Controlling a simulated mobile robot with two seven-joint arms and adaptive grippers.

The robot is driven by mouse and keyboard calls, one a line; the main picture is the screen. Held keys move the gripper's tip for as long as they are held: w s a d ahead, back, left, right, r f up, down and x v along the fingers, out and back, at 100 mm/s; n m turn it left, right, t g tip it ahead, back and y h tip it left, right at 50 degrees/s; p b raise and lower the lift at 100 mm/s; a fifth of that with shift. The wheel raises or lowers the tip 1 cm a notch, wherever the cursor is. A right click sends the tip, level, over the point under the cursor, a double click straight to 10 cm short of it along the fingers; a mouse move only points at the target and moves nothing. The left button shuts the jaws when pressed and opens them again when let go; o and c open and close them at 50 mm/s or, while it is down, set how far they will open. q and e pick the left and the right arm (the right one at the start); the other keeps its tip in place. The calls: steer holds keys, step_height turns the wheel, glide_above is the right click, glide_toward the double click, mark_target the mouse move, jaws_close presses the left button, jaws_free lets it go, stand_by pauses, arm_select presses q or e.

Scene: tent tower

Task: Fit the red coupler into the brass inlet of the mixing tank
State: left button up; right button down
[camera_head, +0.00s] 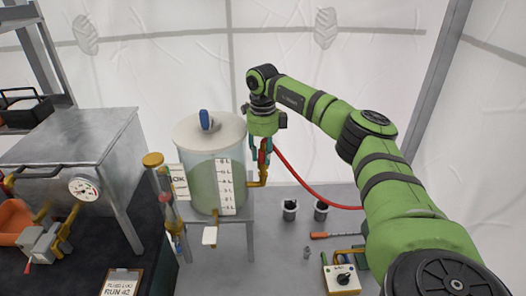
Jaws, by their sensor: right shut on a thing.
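The mixing tank (200,150) is a clear cylinder of green liquid with a pale lid, left of my right gripper. A brass elbow pipe (257,184), which looks like the inlet, sticks out of the tank's right side and turns upward. My right gripper (261,160) points down just above it, shut on the red coupler (265,146). The coupler is small here and partly hidden by the fingers. I cannot tell whether it touches the brass pipe. My left gripper is not in view.
A red hose (307,188) runs from the gripper down to the right. Two dark cups (289,210), an orange-handled tool (333,235) and a yellow box with a knob (342,279) are on the floor. A brass-topped post (153,160) stands left of the tank.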

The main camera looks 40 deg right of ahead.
steer(key=shift+f, duration=0.7)
steer(key=c, duration=0.8)
jaws_free()
steer(key=shift+s, duration=0.1)
steer(key=shift+c, duration=0.2)
steer(key=shift+r, duration=0.1)
step_height(320, 180, up, 12)
steer(key=shift+a+f, duration=0.15)
steer(key=shift+f, duration=0.05)
steer(key=shift+r, duration=0.3)
